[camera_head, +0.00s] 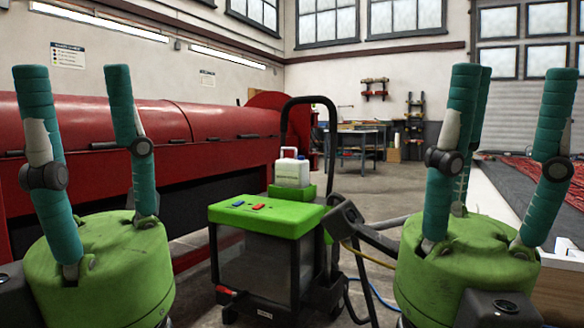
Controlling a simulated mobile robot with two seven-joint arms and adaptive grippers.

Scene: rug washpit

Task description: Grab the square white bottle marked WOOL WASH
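A square white bottle (292,172) with a handle and cap stands upright at the back of a green-topped cart, on a raised green part (293,193). Its front bears small dark lettering, too small to read surely. My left gripper (74,72) is at the left of the view, green with teal fingers pointing up and spread apart, empty. My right gripper (512,74) is at the right, its teal fingers also up and spread, empty. The bottle appears between the two grippers and farther away, touched by neither.
The cart's green top (262,215) carries a red and a blue item. A black handle frame (311,99) rises behind the bottle, and a black hose and nozzle (350,222) hang at its right. A long red machine (200,135) runs along the left. A workbench (352,140) stands far back.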

